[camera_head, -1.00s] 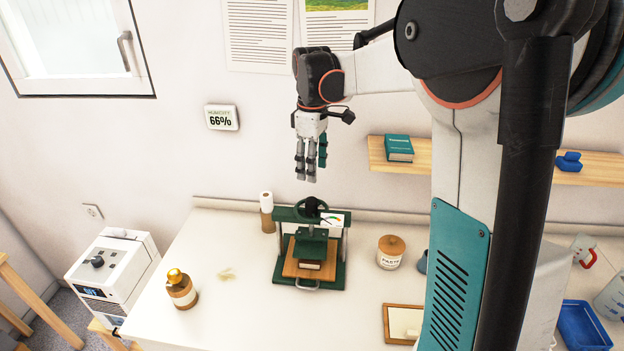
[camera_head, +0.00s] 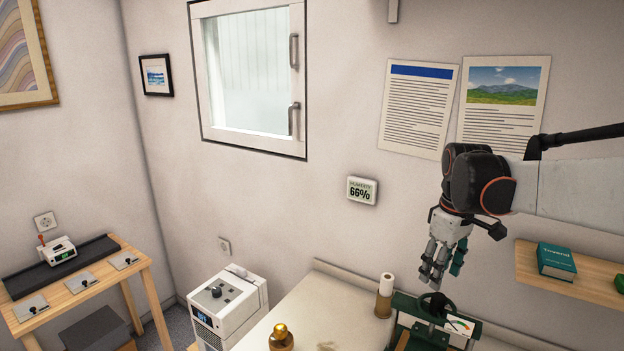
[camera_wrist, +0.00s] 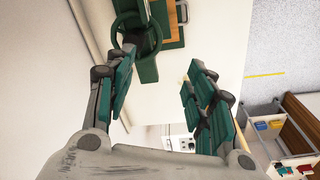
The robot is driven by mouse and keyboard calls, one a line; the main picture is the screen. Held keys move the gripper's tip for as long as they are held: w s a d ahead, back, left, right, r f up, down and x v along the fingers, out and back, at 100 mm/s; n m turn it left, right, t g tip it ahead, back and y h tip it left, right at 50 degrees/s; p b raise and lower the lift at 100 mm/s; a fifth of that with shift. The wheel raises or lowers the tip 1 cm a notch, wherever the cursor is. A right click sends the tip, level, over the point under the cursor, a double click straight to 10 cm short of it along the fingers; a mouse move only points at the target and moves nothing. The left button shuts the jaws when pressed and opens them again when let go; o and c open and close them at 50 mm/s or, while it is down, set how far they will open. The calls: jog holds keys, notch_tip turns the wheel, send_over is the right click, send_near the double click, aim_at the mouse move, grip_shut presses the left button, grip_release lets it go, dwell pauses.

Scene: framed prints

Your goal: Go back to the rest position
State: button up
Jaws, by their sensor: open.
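The press's handwheel also shows past the fingers at the top of the wrist view. The lower part of the press is cut off by the bottom edge of the head view.
A humidity display (camera_head: 361,190) hangs on the wall.

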jog(key=s+a+f+m+t+b, duration=0.2)
jog(key=s+a+f, duration=0.1)
jog(key=s, duration=0.3)
jog(key=s+a+f+m+t+b, duration=0.2)
jog(key=s+a+f, duration=0.1)
jog(key=s, duration=0.4)
jog(key=s+a+f+m+t+b, duration=0.2)
jog(key=s+a+f, duration=0.1)
jog(key=s, duration=0.4)
jog(key=shift+f+m, duration=0.3)
jog(key=shift+f, duration=0.1)
